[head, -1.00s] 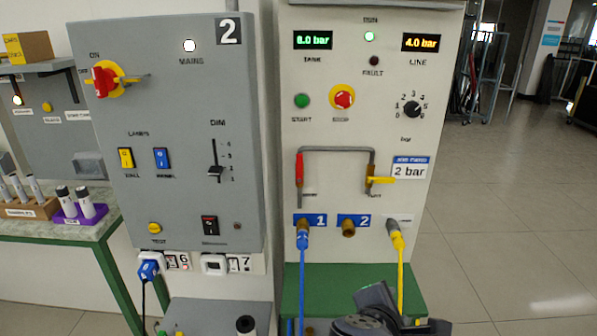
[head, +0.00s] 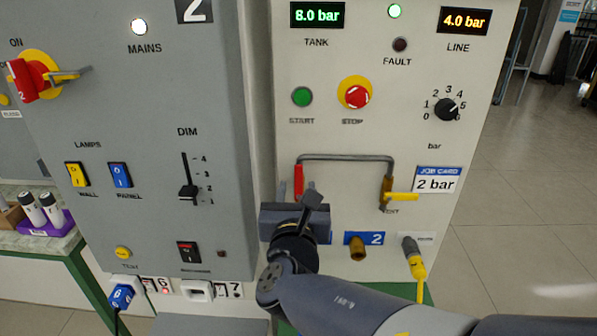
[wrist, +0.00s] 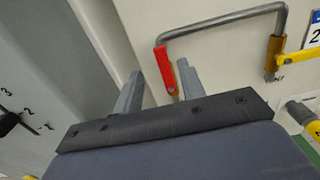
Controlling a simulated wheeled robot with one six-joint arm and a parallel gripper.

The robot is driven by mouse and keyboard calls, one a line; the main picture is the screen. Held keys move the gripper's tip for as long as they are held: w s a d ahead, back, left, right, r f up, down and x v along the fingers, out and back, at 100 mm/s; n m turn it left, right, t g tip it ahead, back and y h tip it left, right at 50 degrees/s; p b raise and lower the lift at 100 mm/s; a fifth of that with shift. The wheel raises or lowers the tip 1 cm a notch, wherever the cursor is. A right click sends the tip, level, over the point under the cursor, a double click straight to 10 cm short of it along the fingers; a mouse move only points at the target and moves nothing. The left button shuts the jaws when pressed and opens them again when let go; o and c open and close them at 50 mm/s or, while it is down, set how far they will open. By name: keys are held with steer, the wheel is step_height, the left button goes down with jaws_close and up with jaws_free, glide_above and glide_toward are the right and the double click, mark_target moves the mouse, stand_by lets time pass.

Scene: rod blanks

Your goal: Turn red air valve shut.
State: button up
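The red air valve handle (head: 298,181) stands upright at the left end of a grey pipe loop on the white panel. In the wrist view the red handle (wrist: 165,69) lies between the two finger lines, close to the right finger. My gripper (head: 291,190) is in front of the panel's lower left, its fingers pointing up toward the red handle. In the wrist view my gripper (wrist: 160,82) is open, with a clear gap between its fingers. I cannot tell whether a finger touches the handle.
A yellow valve handle (head: 402,197) points sideways at the pipe's right end. A brass port (head: 357,248) and a yellow hose (head: 416,264) sit below. The grey panel (head: 215,130) stands close on the left. The job card (head: 437,181) reads 2 bar.

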mark_target(298, 171)
steer(key=w, duration=0.6)
steer(key=shift+w+d+p, duration=0.1)
steer(key=shift+w+p, duration=0.05)
steer(key=shift+p, duration=0.15)
steer(key=shift+c, duration=0.5)
jaws_close()
